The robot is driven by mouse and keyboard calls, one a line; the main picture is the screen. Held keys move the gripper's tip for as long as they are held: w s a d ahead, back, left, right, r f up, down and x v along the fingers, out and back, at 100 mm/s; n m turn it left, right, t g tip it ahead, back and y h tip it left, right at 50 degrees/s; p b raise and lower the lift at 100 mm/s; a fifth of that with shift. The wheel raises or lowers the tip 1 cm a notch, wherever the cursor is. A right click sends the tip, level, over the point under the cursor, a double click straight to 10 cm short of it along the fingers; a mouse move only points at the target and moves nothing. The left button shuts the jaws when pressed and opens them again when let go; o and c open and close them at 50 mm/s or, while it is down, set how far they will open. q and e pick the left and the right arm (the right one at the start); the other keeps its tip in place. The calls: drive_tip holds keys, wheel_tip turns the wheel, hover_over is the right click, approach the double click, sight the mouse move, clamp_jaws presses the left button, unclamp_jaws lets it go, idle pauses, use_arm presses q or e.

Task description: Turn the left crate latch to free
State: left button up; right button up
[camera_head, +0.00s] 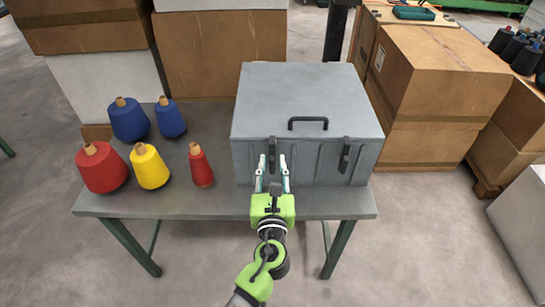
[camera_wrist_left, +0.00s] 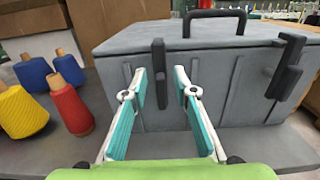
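A grey crate (camera_head: 308,95) with a shut lid stands on the table. The left crate latch (camera_wrist_left: 159,72) is a dark upright bar on its front face; in the head view the latch (camera_head: 272,152) is partly hidden by my gripper. The right latch (camera_head: 345,156) is a similar dark bar, also in the left wrist view (camera_wrist_left: 286,66). My left gripper (camera_head: 273,160) is open in front of the crate. In the left wrist view the left latch shows between its fingertips (camera_wrist_left: 161,78); I cannot tell whether they touch it. My right gripper is not in view.
Blue, red and yellow yarn cones (camera_head: 150,166) stand on the table (camera_head: 225,202) left of the crate. Cardboard boxes (camera_head: 440,75) stand behind and right. The tabletop between cones and crate is bare.

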sight(272, 157)
use_arm(q)
drive_tip(key=shift+w, duration=1.25)
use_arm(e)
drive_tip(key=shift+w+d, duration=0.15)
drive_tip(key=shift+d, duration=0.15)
use_arm(q)
clamp_jaws()
drive_tip(key=shift+a, duration=0.1)
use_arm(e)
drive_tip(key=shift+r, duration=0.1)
